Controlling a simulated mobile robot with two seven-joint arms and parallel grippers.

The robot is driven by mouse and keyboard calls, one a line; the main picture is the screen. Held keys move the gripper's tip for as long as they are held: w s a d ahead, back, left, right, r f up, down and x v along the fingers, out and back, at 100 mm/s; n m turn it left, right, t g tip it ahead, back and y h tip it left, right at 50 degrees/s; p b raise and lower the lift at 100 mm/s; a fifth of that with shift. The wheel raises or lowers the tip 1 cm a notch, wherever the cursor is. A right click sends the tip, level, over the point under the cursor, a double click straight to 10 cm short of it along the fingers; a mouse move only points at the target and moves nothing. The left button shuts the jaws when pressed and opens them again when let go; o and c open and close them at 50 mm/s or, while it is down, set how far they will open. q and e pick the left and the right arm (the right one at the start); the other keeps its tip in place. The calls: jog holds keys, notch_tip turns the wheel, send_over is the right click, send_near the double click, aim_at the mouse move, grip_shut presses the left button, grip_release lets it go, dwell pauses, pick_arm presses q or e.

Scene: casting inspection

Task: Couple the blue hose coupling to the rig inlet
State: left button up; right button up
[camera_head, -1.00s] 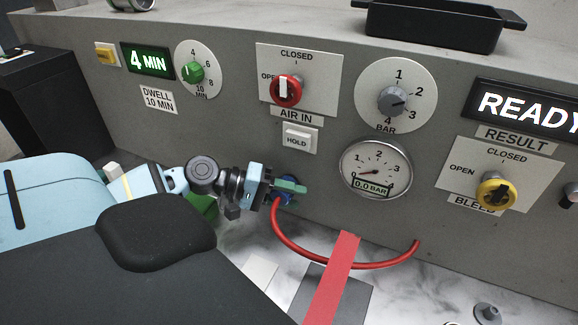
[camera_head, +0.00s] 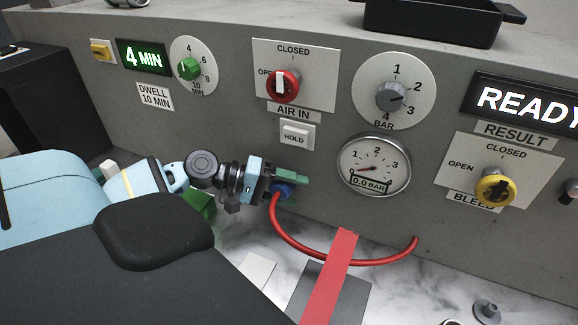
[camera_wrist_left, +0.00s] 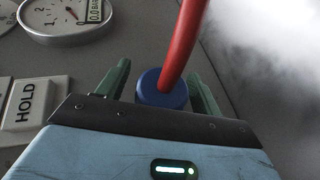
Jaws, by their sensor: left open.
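The blue hose coupling (camera_head: 285,190) is at the front panel of the rig, low and left of the gauge, with a red hose (camera_head: 335,256) running from it. My left gripper (camera_head: 296,184) is open at the coupling, one green finger showing just above it. In the left wrist view the blue coupling (camera_wrist_left: 160,90) sits between the two green fingers (camera_wrist_left: 162,82), with dark gaps beside it. The hose leaves its near end. The rig inlet cannot be made out; the coupling and gripper cover that spot, so I cannot tell whether the coupling is seated. My right gripper is not in view.
The grey panel carries a red AIR IN valve (camera_head: 283,86), a HOLD button (camera_head: 296,134), a gauge (camera_head: 374,166) reading 0.0 BAR and a yellow BLEED valve (camera_head: 495,187). A red strip (camera_head: 331,280) lies over a grey plate below. A green block (camera_head: 200,203) stands behind my arm.

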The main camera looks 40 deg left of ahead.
pick_arm(q)
jog(key=v, duration=0.7)
jog(key=shift+s+a+p, duration=0.25)
jog(key=shift+p, duration=0.05)
jog(key=shift+r, duration=0.1)
dwell(0.8)
